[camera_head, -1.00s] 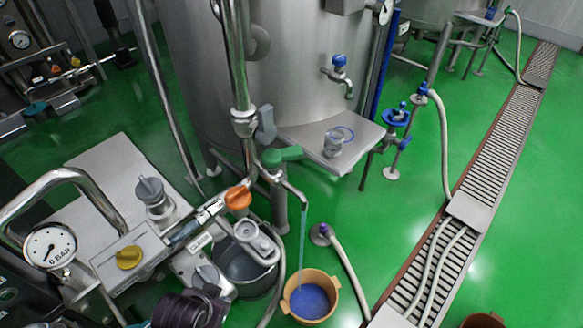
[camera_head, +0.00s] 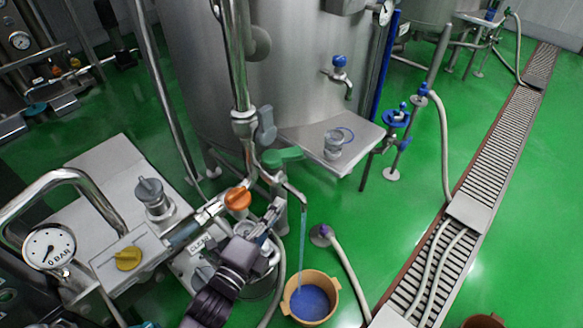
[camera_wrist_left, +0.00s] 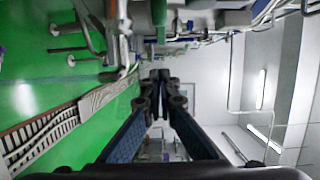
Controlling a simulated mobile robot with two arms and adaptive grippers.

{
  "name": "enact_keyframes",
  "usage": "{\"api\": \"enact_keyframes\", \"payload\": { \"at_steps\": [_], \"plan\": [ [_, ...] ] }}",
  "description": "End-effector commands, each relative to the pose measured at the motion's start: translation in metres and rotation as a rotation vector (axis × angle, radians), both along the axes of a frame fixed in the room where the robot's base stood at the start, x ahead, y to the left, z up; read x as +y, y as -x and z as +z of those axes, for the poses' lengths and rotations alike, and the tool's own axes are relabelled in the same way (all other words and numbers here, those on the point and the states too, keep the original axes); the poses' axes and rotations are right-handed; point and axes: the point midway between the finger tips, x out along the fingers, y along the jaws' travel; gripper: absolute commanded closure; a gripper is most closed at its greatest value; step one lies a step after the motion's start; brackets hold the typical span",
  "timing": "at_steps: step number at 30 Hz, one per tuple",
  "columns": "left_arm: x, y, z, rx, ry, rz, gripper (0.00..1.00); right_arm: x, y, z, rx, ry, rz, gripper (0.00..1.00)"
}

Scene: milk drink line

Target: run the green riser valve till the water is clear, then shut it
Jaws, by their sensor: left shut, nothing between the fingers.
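The green riser valve handle (camera_head: 283,156) sits on the steel pipe in front of the tank, lying roughly level and pointing right. A thin bluish stream (camera_head: 302,235) runs from the bent spout below it into a tan bucket (camera_head: 333,288), which holds blue-tinted liquid. My left gripper (camera_head: 275,210) is shut and empty, below the green handle and left of the stream, apart from the handle. Its closed fingertips show in the left wrist view (camera_wrist_left: 160,76). My right gripper is not in view.
An orange handle (camera_head: 238,198) and a yellow knob (camera_head: 129,258) lie left of my gripper. A gauge (camera_head: 48,246) stands far left. A steel shelf (camera_head: 335,168) with a clear beaker (camera_head: 334,145) is behind right. A hose (camera_head: 350,270) and drain grating (camera_head: 497,150) lie on the green floor.

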Motion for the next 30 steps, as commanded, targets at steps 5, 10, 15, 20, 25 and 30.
{"api": "enact_keyframes", "payload": {
  "at_steps": [5,10,15,20,25,30],
  "plan": [
    [-0.006,-0.011,0.003,-0.015,-0.007,-0.006,1.0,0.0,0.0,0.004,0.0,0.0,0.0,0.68],
    [-0.016,-0.037,0.004,-0.013,-0.005,-0.005,1.0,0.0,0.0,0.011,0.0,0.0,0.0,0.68],
    [-0.029,-0.068,0.005,-0.012,-0.004,-0.005,1.0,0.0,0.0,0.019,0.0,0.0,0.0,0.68],
    [-0.04,-0.094,0.004,-0.011,-0.004,-0.005,1.0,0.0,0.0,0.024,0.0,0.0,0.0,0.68],
    [-0.03,-0.115,0.004,-0.011,-0.008,-0.005,1.0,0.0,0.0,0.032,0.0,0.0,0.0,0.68],
    [-0.025,-0.126,0.002,-0.01,-0.006,-0.005,1.0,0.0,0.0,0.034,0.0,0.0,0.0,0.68]
  ]
}}
